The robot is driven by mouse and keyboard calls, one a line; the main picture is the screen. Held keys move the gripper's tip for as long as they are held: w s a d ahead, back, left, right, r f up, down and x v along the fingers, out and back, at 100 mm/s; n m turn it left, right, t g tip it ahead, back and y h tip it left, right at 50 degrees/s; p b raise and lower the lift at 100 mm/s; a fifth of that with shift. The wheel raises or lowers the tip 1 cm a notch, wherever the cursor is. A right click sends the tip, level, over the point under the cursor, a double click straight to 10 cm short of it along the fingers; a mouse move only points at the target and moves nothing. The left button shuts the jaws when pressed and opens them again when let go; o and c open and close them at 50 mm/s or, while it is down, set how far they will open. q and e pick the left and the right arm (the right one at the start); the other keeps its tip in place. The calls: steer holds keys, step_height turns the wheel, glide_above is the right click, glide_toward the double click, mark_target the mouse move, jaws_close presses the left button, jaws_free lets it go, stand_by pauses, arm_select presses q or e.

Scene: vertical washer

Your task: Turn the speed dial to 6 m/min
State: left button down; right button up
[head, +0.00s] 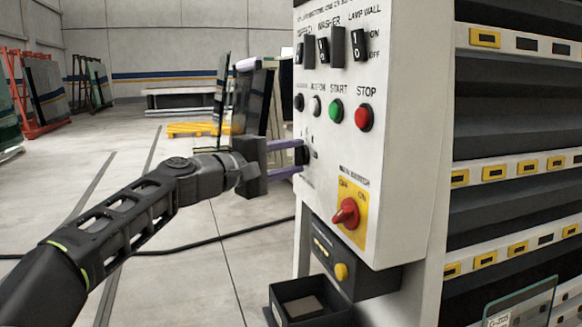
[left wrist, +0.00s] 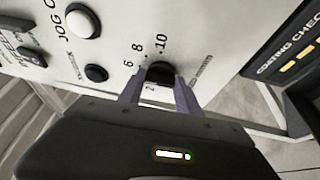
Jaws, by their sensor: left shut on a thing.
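The speed dial (left wrist: 160,72) is a small black knob on the white control panel (head: 405,150). In the left wrist view the numbers 6, 8 and 10 show along the far side of its scale. My left gripper (left wrist: 160,95) is shut on the dial, with one pale purple finger on each side of it. Where the dial's pointer stands cannot be made out. In the head view the left gripper (head: 300,157) reaches the panel from the left, and its fingers partly hide the dial. My right gripper is in neither view.
Above the dial are a green START button (head: 336,110), a red STOP button (head: 364,117) and black switches (head: 323,50). A red rotary switch (head: 346,213) on a yellow plate sits below right. An open black box (head: 300,300) stands lower down.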

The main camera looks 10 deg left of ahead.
arm_select(q)
steer(key=shift+f, duration=0.1)
steer(key=c, duration=0.8)
jaws_free()
steer(key=shift+c, duration=0.2)
steer(key=shift+a, duration=0.1)
steer(key=b+v, duration=0.1)
steer(key=v, duration=0.6)
steer(key=shift+s+b, duration=0.35)
steer(key=shift+b, duration=0.05)
steer(key=shift+a, duration=0.2)
